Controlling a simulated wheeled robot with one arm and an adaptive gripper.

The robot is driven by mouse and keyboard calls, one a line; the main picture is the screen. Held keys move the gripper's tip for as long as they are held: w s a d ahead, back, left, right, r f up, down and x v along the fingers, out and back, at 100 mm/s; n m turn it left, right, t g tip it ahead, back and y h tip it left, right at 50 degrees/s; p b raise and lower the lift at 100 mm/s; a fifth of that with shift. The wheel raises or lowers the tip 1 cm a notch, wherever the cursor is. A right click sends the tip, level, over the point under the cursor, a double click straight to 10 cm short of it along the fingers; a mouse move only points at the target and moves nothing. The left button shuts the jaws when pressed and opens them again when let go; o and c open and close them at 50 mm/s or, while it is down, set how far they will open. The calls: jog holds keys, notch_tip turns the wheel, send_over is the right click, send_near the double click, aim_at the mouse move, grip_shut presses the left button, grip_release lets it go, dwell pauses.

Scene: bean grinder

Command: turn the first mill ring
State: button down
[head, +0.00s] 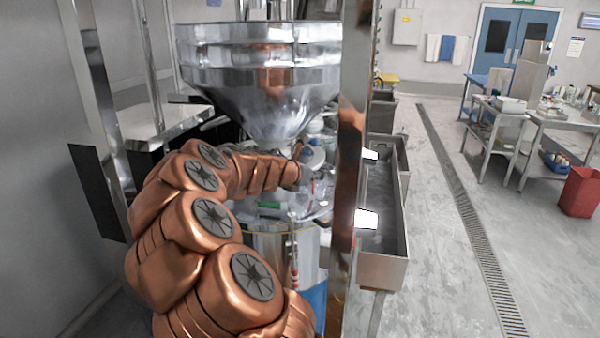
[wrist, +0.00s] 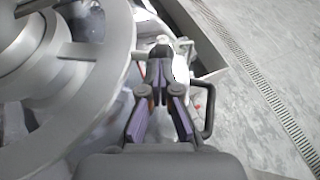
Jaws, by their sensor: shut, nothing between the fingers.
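In the wrist view a large grey metal ring (wrist: 108,82) with a short tab (wrist: 88,51) fills the left side; I take it to be a mill ring, but cannot tell whether it is the first. My gripper (wrist: 160,68) is to the right of the ring's rim, with its dark fingertips together and nothing between them. I see no clear contact with the ring. In the head view a polished steel hopper (head: 262,85) stands above the mill. My copper-coloured arm reaches in below the hopper, and the ring and my fingers cannot be made out clearly there.
A shiny upright post (head: 350,170) stands just right of the mill. A steel trough (head: 384,265) lies beyond it. A black handle-like bar (wrist: 209,110) is close to my gripper's right side. Open floor (head: 440,230) with a drain grate lies to the right.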

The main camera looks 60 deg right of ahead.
jog(key=shift+n+t, duration=0.5)
jog(key=shift+s+d+p, duration=0.25)
jog(key=shift+d+p, duration=0.05)
jog(key=shift+d, duration=0.45)
jog(key=shift+s+d+p, duration=0.3)
jog(key=shift+d, duration=0.45)
jog(key=shift+s+d+p, duration=0.25)
jog(key=shift+d+p, duration=0.05)
jog(key=shift+d, duration=0.45)
jog(key=shift+s+d+n+t+p, duration=0.15)
jog(key=shift+d+n+t+p, duration=0.2)
jog(key=shift+d+n+t, duration=0.8)
jog(key=shift+s+d+n+t+p, duration=0.15)
jog(key=shift+d+n+t+p, duration=0.45)
jog(key=shift+d, duration=1.05)
jog(key=shift+m, duration=0.25)
jog(key=v, duration=1.2)
jog(key=shift+r, duration=0.1)
